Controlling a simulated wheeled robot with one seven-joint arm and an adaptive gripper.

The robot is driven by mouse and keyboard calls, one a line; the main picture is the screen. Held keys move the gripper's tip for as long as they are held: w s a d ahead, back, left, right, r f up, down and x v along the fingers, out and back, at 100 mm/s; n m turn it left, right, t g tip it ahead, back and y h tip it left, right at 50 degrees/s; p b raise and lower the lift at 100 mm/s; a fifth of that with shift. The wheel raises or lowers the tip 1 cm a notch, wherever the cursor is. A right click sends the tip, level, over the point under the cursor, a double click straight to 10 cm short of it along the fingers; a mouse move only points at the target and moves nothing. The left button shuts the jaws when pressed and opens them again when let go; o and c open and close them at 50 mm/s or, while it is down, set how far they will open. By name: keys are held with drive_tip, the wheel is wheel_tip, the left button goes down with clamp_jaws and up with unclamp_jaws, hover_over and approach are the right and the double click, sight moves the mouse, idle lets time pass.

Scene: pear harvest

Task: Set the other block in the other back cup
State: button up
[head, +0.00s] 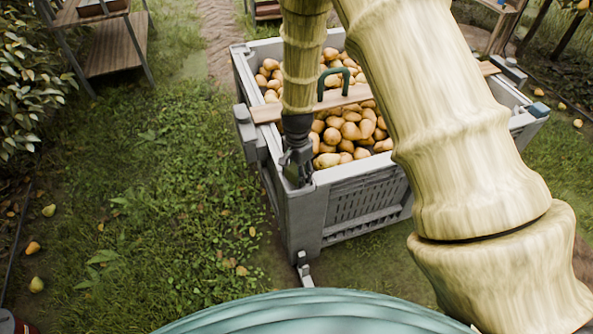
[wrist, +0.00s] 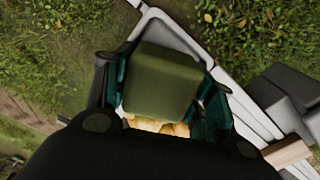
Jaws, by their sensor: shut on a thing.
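My gripper (head: 297,170) is low over the near left corner of the grey crate (head: 305,222) in the head view. In the wrist view my gripper (wrist: 163,95) is shut on an olive-green block (wrist: 165,82), with a dark teal finger on each side. The block's flat top face is turned to the wrist camera. The crate's pale rim passes behind it. A blue block (head: 538,109) sits at the crate's right corner. Any cup under the held block is hidden, and I cannot tell whether the block touches anything below.
Many yellow pears (head: 340,135) fill the crate. A wooden board (head: 350,98) with a green handle (head: 322,82) lies across it. Grey fittings stick out at its left side (head: 245,132). A wooden stand (head: 117,50) is at the back left. Open grass lies to the left.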

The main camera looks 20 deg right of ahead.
drive_tip(key=shift+f, duration=0.1)
drive_tip(key=o, duration=0.9)
wheel_tip(320, 180, up, 13)
drive_tip(key=shift+f, duration=0.1)
idle(0.6)
